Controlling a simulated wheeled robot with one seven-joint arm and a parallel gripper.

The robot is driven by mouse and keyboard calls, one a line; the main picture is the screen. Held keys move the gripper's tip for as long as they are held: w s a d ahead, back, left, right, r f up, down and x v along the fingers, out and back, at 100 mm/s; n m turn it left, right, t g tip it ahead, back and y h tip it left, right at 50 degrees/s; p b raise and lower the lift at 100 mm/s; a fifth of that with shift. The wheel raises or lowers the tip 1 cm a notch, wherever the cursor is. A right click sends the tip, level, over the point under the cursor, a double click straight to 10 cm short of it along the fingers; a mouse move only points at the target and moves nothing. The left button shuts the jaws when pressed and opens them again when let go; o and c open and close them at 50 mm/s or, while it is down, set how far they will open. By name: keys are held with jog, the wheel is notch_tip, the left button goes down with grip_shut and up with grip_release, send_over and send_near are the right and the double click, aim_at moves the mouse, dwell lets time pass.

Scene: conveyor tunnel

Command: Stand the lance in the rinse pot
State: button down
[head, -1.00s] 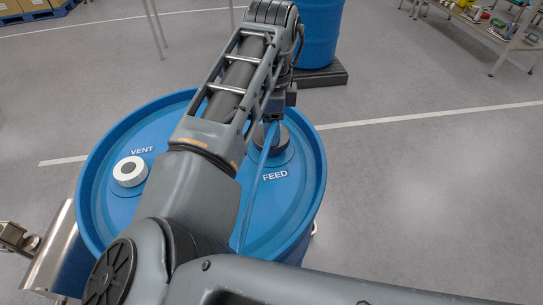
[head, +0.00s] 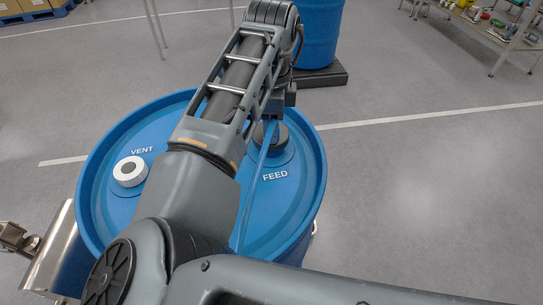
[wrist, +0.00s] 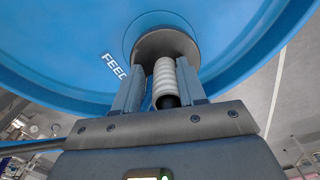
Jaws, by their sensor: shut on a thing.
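My gripper (wrist: 160,66) is shut on a pale ribbed grip (wrist: 164,80) with a dark end, which I take to be the lance's handle. The grip stands over the dark round FEED fitting (wrist: 150,44); whether the lance's lower part is inside it is hidden. In the head view my arm covers most of the gripper, just above the FEED fitting (head: 270,137) on the blue drum (head: 100,225). A thin blue hose (head: 250,195) runs from near the gripper toward the front. A shiny metal vessel (head: 50,250), possibly the rinse pot, is at the left, partly cut off.
A white VENT cap (head: 130,171) sits on the drum top to the left. Another blue drum (head: 318,35) stands behind on a dark base (head: 320,76). A bench (head: 500,35) with items is at the back right. The floor on the right is clear.

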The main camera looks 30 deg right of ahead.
jog(key=shift+s+d+f, duration=0.1)
jog(key=shift+d+f, duration=0.1)
jog(key=shift+f, duration=0.5)
jog(key=shift+r+p, duration=1.4)
jog(key=shift+r, duration=0.15)
jog(key=shift+a, duration=0.1)
jog(key=shift+r, duration=0.2)
notch_tip(320, 180, up, 8)
jog(key=p, duration=0.6)
jog(key=shift+r, duration=0.15)
notch_tip(320, 180, up, 13)
jog(key=shift+r, duration=0.2)
